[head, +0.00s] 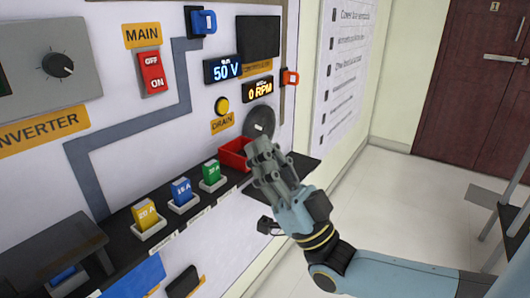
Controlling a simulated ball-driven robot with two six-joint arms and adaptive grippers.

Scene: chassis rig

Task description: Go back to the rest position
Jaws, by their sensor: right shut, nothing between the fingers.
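My right gripper (268,158) is a grey adaptive hand on a blue-grey arm that comes in from the lower right. It is shut and empty, in front of the right end of the panel's black ledge. A red bin (234,153) sits on the ledge just left of the fingers, partly hidden behind them. I cannot tell whether the fingers touch it. My left gripper is not in view.
The panel has a red main switch (151,73), a yellow drain button (222,105) and displays reading 50 V and 0 RPM. Yellow (145,216), blue (181,192) and green (211,173) fuses stand on the ledge. Open floor (400,205) lies right, before a door (484,85).

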